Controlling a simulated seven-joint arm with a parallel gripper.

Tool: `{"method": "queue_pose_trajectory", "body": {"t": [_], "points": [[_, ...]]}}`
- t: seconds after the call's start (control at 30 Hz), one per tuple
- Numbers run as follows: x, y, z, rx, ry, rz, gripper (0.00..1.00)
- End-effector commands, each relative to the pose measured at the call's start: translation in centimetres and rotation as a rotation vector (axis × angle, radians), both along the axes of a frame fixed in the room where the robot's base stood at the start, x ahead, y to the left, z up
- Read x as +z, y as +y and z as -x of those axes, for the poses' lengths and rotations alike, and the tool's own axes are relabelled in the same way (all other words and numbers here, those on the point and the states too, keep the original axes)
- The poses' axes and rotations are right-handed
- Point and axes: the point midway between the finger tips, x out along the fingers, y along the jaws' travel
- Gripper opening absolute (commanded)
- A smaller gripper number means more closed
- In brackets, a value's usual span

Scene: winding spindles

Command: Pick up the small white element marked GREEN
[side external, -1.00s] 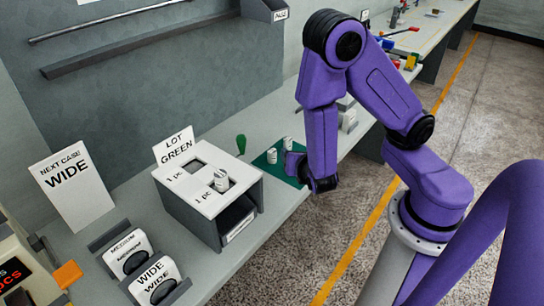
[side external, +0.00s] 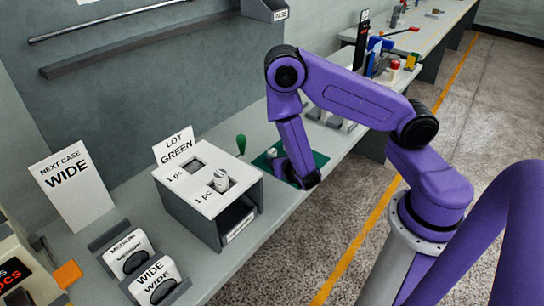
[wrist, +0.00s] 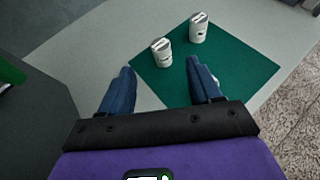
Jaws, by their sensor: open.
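Two small white elements stand upright on the green mat (wrist: 235,72) in the wrist view. The nearer white element (wrist: 161,54) is just beyond my fingertips, between their lines. The farther white element (wrist: 198,28) stands up and to the right. Their markings are too small to read. My gripper (wrist: 160,66) is open and empty, its two blue fingers apart. In the side view my gripper (side external: 284,168) is low over the mat (side external: 319,159), next to one white element (side external: 272,153); the arm hides the other.
A green-handled object (side external: 241,144) stands behind. The bench edge is close on the right.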

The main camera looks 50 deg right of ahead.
Motion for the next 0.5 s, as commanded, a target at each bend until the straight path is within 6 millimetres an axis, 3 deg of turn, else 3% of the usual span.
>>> {"method": "queue_pose_trajectory", "body": {"t": [0.17,0.5], "points": [[-1.1,-1.4,-1.9,-0.003,-0.002,-0.001,0.63],[-2.4,-2.8,-3.8,-0.005,-0.002,0.000,0.63]]}}
